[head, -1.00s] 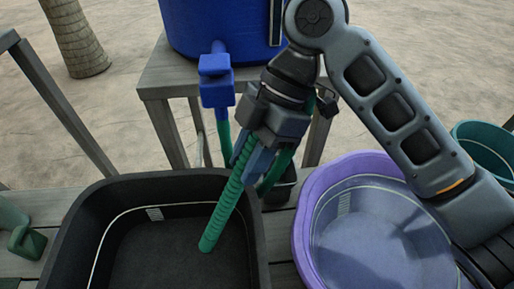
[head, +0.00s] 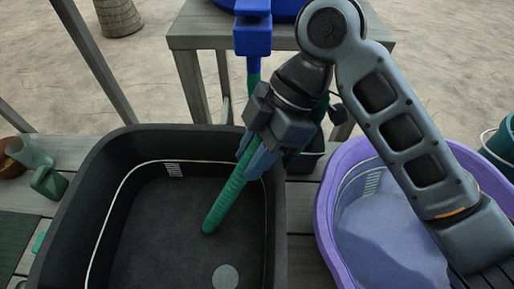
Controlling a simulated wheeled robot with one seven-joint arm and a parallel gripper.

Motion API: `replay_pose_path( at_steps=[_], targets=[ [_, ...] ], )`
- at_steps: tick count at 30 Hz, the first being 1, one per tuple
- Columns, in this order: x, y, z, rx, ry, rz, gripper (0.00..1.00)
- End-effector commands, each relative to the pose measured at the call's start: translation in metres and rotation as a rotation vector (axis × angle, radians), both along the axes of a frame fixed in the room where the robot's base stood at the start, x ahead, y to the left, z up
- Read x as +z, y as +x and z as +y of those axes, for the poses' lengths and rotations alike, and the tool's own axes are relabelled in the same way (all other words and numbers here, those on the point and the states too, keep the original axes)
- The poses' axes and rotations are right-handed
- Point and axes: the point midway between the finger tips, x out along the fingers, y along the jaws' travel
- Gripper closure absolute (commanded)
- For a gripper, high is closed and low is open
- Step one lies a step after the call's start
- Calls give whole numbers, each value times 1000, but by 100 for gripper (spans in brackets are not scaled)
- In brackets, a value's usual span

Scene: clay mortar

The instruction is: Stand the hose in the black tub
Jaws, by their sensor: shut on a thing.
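The black tub (head: 100,195) stands on the grey wooden deck at the left centre of the head view. The green ribbed hose (head: 226,199) slants down to the left from my gripper. Its free end shows over the tub floor, inside the tub's outline; I cannot tell whether it touches the floor. My gripper (head: 258,156) is shut on the hose near the tub's right rim. Another stretch of the hose hangs from the blue tap (head: 252,38) behind, and my gripper hides the part between.
A purple tub (head: 329,215) stands to the right, under my arm. A dark pot (head: 305,160) is behind my gripper. A wooden stand (head: 205,42) holds a blue container (head: 285,10). A green watering can (head: 48,182) and a terracotta pot (head: 8,152) are at left.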

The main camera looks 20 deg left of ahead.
Motion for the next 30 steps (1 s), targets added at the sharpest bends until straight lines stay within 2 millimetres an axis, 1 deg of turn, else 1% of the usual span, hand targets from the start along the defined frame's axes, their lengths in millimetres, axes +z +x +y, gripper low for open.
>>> replay_pose_path(
  at_steps=[6,7,16,21,30],
  targets=[
    [0,0,0,0,0,0,95],
    [0,0,0,0,0,0,70],
    [0,0,0,0,0,0,41],
    [0,0,0,0,-1,-1,41],
    [0,0,0,0,-1,-1,12]
  ],
)
